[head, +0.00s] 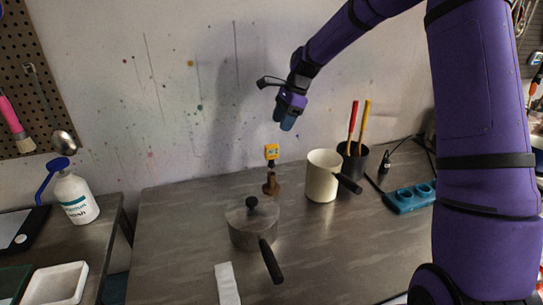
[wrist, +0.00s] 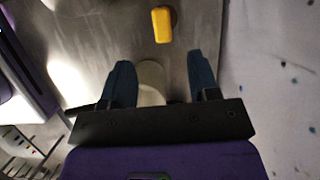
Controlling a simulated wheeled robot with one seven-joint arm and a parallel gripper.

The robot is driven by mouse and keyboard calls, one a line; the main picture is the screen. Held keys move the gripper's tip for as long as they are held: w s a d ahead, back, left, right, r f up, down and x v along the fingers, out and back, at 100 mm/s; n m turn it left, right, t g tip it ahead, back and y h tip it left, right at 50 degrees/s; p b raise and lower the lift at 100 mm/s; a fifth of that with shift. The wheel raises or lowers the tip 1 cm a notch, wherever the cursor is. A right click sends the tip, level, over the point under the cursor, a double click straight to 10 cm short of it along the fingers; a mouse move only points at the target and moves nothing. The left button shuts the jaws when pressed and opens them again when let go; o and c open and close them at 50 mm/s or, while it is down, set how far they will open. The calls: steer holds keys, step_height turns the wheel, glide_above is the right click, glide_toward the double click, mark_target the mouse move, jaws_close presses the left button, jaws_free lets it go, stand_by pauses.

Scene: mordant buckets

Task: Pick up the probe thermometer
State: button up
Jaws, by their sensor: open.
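The probe thermometer (head: 271,152) has a yellow head and stands upright in a small brown stand (head: 271,187) on the grey table, behind the lidded pot. Its yellow head also shows in the wrist view (wrist: 161,25), at the top centre, beyond the fingertips; its lower part is hidden there. My gripper (head: 287,120) is in the air above the thermometer and slightly to its right, apart from it. In the wrist view its two blue fingers (wrist: 160,62) are spread apart, with nothing held between them.
A lidded grey pot (head: 247,228) stands in front of the thermometer. A cream saucepan (head: 321,180) and a dark cup (head: 352,163) with red and yellow handles stand to its right. The speckled wall is close behind.

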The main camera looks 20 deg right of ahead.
mark_target(272, 145)
steer(key=x, duration=1.1)
steer(key=shift+w+a+f, duration=0.2)
steer(key=shift+f, duration=0.05)
steer(key=c, duration=1)
